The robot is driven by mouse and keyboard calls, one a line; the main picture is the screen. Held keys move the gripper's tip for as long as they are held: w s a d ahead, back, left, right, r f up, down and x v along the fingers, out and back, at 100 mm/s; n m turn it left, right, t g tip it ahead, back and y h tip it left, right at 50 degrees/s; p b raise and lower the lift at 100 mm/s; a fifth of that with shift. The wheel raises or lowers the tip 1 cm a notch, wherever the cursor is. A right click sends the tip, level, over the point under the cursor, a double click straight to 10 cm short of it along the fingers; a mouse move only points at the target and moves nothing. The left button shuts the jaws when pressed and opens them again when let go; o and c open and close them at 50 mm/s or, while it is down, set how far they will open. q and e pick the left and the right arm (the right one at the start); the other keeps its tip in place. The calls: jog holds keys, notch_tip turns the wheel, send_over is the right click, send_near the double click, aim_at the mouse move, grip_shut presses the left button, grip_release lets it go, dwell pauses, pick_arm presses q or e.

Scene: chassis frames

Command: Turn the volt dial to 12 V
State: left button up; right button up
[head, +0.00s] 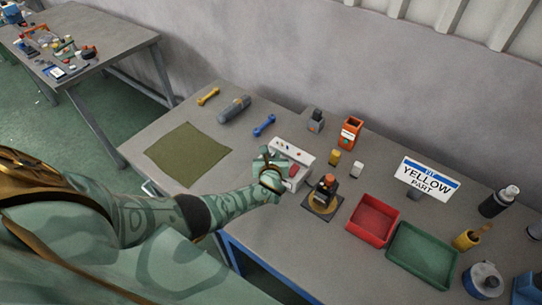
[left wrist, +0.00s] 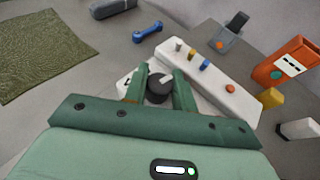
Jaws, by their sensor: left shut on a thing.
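The volt dial (left wrist: 158,91) is a round black knob with a pale pointer mark that points up and to the right in the left wrist view. It sits on the lower front part of a white panel unit (head: 304,156), whose raised back bar (left wrist: 222,82) carries several coloured parts. My left gripper (left wrist: 160,78) has one green finger on each side of the knob and is shut on it. In the head view my left gripper (head: 273,171) covers the dial. I cannot read any volt marks around it. My right gripper is not in view.
A red tray (head: 373,222) and a green tray (head: 420,256) lie to the right. A dark device on a square base (head: 322,201) stands close by. An orange box (head: 350,132) stands behind. A "YELLOW PART" sign (head: 428,180) is at right. An olive mat (head: 187,153) lies left.

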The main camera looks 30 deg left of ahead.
pick_arm(q)
jog(key=shift+n+g+y+b, duration=0.35)
jog(key=shift+n+g+y, duration=0.15)
jog(key=shift+n+y, duration=0.25)
jog(key=shift+r+n+y, duration=0.1)
jog(key=shift+n+y, duration=0.15)
jog(key=o, duration=1)
